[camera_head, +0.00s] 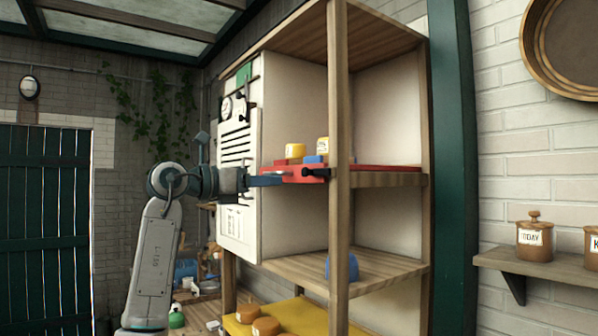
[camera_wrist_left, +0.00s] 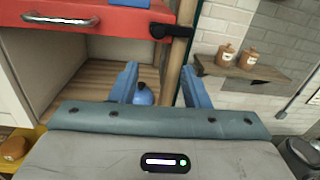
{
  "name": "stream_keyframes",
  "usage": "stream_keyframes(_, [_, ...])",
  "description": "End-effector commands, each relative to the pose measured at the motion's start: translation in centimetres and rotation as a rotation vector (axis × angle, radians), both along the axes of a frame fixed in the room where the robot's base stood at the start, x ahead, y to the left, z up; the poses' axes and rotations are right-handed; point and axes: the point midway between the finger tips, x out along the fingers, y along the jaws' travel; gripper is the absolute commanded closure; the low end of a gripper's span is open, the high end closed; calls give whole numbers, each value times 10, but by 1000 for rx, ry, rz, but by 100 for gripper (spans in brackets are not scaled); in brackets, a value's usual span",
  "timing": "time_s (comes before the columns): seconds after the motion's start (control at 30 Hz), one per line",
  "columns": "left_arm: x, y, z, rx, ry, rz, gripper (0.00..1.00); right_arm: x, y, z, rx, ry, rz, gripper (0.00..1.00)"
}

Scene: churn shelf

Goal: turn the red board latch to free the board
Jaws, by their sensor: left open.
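The red board (camera_head: 292,174) lies on the middle shelf of the wooden rack; its red front edge with a silver handle also shows in the left wrist view (camera_wrist_left: 100,14). A black latch (camera_head: 316,173) sits at the board's right end by the wooden post. In the left wrist view the latch (camera_wrist_left: 171,31) lies roughly level, reaching from the post across the board's front. My left gripper (camera_head: 268,180) has blue fingers and is open and empty. In the left wrist view its fingertips (camera_wrist_left: 160,75) are apart, below the latch. Contact is not visible. My right gripper is not in view.
Yellow containers (camera_head: 294,151) and blue pieces stand on the board. A blue object (camera_head: 343,267) sits on the shelf below, and a yellow board (camera_head: 290,316) lies lower. A wall shelf with brown jars (camera_head: 534,240) is at the right. The wooden post (camera_head: 338,120) stands beside the latch.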

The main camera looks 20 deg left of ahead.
Motion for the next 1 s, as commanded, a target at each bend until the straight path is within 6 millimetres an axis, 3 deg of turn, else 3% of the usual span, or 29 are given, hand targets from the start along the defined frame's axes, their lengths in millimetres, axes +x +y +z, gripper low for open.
stream_keyframes(0.07, [-11,5,19,36,-23,33,58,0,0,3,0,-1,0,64])
stream_keyframes(0.2, [-10,4,28,58,-33,54,58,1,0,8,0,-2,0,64])
stream_keyframes(0.7, [56,-49,30,55,-30,52,58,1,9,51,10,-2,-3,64])
stream_keyframes(1.0, [70,-59,26,56,-32,53,58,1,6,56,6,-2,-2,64])
